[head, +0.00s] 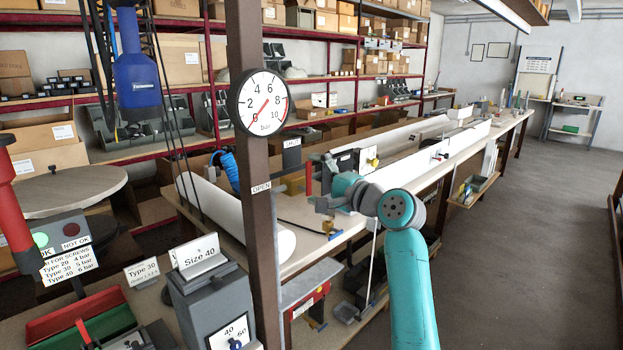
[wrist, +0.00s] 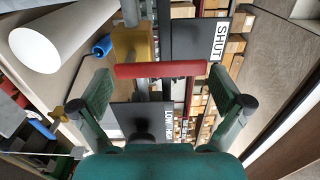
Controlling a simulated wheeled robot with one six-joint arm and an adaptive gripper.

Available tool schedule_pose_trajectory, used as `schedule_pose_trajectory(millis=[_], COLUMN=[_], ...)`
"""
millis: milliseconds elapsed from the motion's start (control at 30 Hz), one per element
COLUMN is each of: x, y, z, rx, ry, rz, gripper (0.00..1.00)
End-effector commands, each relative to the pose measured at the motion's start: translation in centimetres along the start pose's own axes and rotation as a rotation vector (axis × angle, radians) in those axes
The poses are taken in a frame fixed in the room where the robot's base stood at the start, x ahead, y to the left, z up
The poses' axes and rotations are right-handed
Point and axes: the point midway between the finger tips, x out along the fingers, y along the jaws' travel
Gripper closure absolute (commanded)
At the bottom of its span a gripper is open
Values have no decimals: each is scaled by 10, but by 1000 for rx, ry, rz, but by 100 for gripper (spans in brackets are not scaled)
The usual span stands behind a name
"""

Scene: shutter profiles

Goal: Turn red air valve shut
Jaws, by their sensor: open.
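The red valve handle (wrist: 161,69) lies crosswise in the wrist view, in front of a yellow valve body (wrist: 133,43). My gripper (wrist: 165,88) is open, with one green finger near each end of the handle; I cannot tell whether either touches it. The handle's right end is near a dark plate with a white SHUT label (wrist: 219,40). In the head view the red handle (head: 308,179) stands upright, just left of my gripper (head: 322,190).
A round bar gauge (head: 262,103) is on the brown post (head: 250,200); its needle points lower left, near 0. A long white profile (head: 235,215) lies on the bench behind. A blue hose (head: 226,168) is near it. The grey floor (head: 500,250) at right is clear.

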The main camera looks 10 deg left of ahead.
Motion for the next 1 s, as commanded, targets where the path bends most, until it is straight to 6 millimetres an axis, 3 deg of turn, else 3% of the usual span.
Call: schedule_pose_trajectory(millis=[500,700,1000], x=[-94,-109,-111], y=[0,0,0], z=[-1,0,0], rx=[-1,-1,-1], ry=[3,1,1], rz=[0,0,0], gripper=[0,0,0])
